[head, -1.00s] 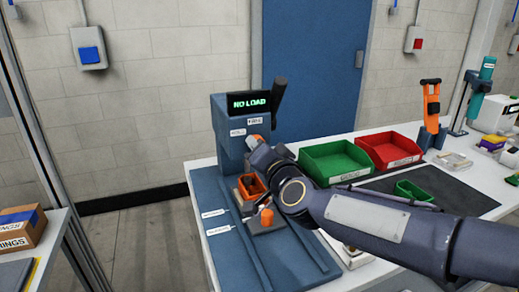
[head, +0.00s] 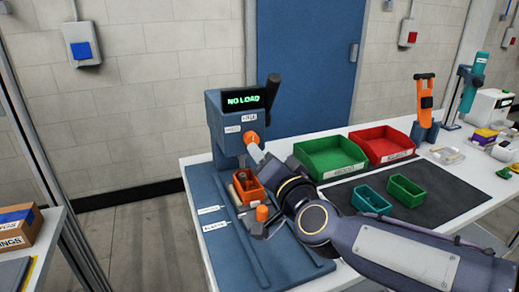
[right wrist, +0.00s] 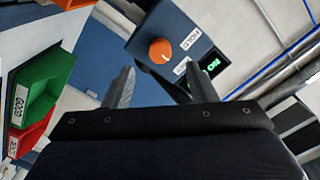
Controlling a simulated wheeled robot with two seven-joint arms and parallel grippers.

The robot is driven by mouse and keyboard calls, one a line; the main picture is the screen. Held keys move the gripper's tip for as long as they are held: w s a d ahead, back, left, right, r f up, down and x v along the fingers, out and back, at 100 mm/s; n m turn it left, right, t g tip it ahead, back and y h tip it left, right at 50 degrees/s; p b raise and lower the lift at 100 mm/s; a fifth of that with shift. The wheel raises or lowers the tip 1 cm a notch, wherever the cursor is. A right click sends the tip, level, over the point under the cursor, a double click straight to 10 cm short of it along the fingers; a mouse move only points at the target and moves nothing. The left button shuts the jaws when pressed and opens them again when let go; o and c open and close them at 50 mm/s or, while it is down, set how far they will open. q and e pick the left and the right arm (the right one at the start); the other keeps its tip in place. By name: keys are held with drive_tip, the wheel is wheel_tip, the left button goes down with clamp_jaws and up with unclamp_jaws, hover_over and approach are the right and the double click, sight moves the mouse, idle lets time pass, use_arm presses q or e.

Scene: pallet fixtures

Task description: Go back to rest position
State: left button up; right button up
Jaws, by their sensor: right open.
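My right arm comes in from the right in the head view, and its gripper (head: 258,152) is just in front of the orange knob (head: 250,137) on the blue test machine (head: 221,133). In the right wrist view, the two fingers of the gripper (right wrist: 160,72) stand apart with nothing between them. The orange knob (right wrist: 162,51) lies beyond the fingertips, apart from them. The machine's display (head: 246,101) reads NO LOAD. My left gripper is not in view.
An orange holder (head: 246,188) with a part in it and an orange-topped clamp (head: 262,213) sit below my wrist. Green (head: 330,157) and red (head: 385,147) bins stand behind the dark mat (head: 440,190). Teal (head: 371,199) and green (head: 406,191) small trays are on it.

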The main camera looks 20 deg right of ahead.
drive_tip(key=shift+s, duration=0.35)
drive_tip(key=s+a+f+n+g+y+p, duration=0.2)
drive_tip(key=s+f+n+g+p, duration=0.2)
drive_tip(key=s, duration=0.6)
drive_tip(key=s+a+f+n+g+y+p, duration=0.2)
drive_tip(key=s+f+n+g+p, duration=0.2)
drive_tip(key=s, duration=0.7)
wheel_tip(320, 180, down, 2)
drive_tip(key=g+p, duration=0.2)
drive_tip(key=g, duration=0.2)
drive_tip(key=shift+y+p, duration=0.3)
drive_tip(key=shift+y, duration=0.1)
